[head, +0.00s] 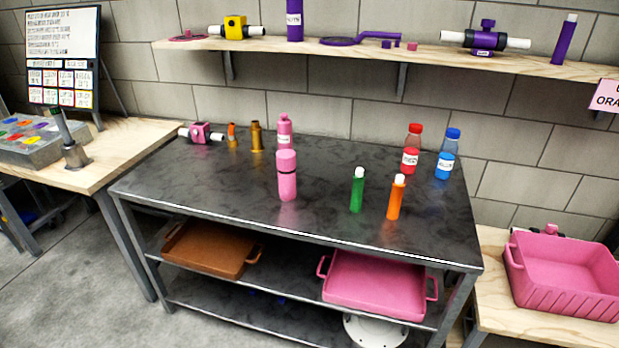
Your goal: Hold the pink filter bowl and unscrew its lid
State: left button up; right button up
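The pink filter bowl (288,187) stands upright near the middle of the dark metal table (240,192). Its pink lid (286,158) sits on top, with a thin dark band between the two. Neither of my grippers is in the head view, and nothing touches the bowl or lid.
A pink bottle (284,127) stands just behind the bowl. A green tube (357,190) and an orange tube (396,197) stand to its right. Red (411,150) and blue (447,155) bottles stand farther back. The table's front left is clear. A shelf (400,56) runs above.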

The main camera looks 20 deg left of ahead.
aim_at(288, 181)
jog(key=j+z, duration=0.1)
jog(key=z, duration=0.35)
jog(key=j+z, duration=0.25)
jog(key=j, duration=0.2)
jog(key=k+j+z, duration=0.1)
jog(key=j+z, duration=0.2)
jog(key=j, duration=0.2)
jog(key=k+j+z, duration=0.1)
jog(key=j+z, duration=0.15)
jog(key=j, duration=0.2)
